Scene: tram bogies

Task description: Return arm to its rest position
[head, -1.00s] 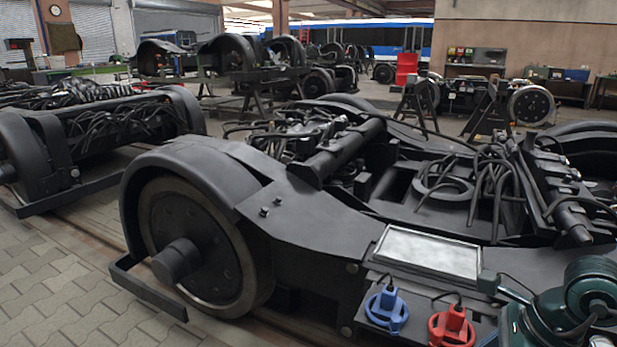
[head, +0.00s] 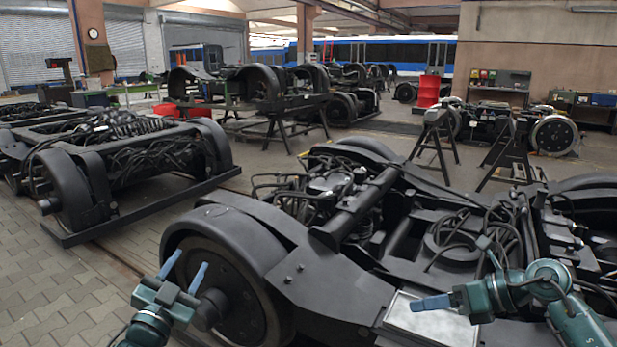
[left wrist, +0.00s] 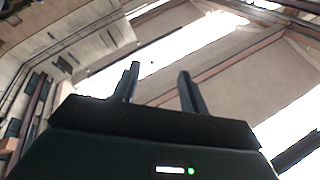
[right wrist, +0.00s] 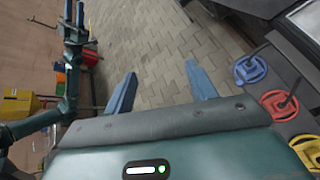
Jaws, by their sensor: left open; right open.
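My left gripper (head: 184,270) is raised in front of the near bogie's wheel in the head view, with its two blue fingers apart and pointing up. In the left wrist view its fingers (left wrist: 159,88) are spread and empty against the ceiling. My right gripper (head: 432,303) points left above the bogie's side frame in the head view, seen side-on. In the right wrist view its blue fingers (right wrist: 160,88) are spread with only paved floor beyond them. Both grippers hold nothing.
The near bogie (head: 330,285) fills the foreground, with a light panel (head: 432,325) below my right gripper. Blue (right wrist: 251,70), red (right wrist: 279,103) and yellow (right wrist: 306,150) round-handled fittings sit beside the right gripper. Another bogie (head: 140,165) stands left. Paved floor (head: 60,285) is clear at lower left.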

